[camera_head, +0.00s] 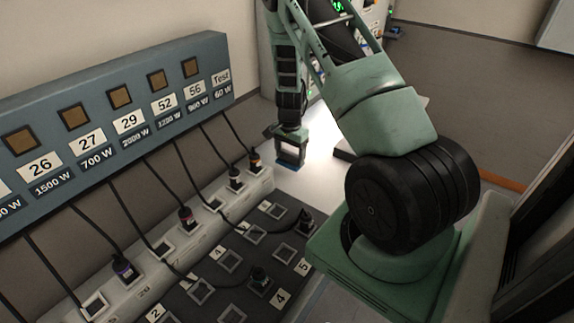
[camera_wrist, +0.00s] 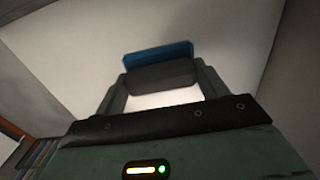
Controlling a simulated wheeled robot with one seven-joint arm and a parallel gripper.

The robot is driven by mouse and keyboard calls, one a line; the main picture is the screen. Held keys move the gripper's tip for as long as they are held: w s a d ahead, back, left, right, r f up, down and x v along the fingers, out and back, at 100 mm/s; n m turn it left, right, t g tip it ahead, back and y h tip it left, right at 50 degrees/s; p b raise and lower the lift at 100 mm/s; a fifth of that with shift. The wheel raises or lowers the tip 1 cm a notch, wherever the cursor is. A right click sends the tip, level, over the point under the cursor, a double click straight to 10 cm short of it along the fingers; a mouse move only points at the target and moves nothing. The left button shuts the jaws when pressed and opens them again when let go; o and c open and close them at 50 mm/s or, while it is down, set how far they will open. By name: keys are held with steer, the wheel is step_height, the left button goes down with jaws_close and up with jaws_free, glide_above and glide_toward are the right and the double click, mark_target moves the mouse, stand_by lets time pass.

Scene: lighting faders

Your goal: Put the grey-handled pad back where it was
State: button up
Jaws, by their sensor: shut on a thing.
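My gripper (camera_head: 289,155) is shut on the pad's dark grey handle, which shows between the two fingers in the wrist view (camera_wrist: 160,76). The pad (camera_wrist: 158,53) is blue and sits beyond the handle, just past the fingertips. In the head view the blue pad (camera_head: 287,165) hangs under my gripper, in front of a bright white surface (camera_head: 318,170). I cannot tell whether the pad touches that surface or is above it. The place where the pad was before cannot be made out.
At left a blue-grey panel (camera_head: 200,50) carries numbered and watt labels, with cables running down to a pale socket strip (camera_head: 205,205). A dark board (camera_head: 215,270) with square sockets and several plugs lies in front. A console with green lights (camera_head: 372,20) stands at the back.

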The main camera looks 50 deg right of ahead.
mark_target(290, 165)
steer(key=shift+f+p, duration=0.55)
steer(key=shift+f, duration=1.95)
steer(key=shift+f, duration=0.1)
steer(key=shift+f, duration=0.15)
steer(key=o, duration=0.9)
steer(key=shift+o, duration=0.2)
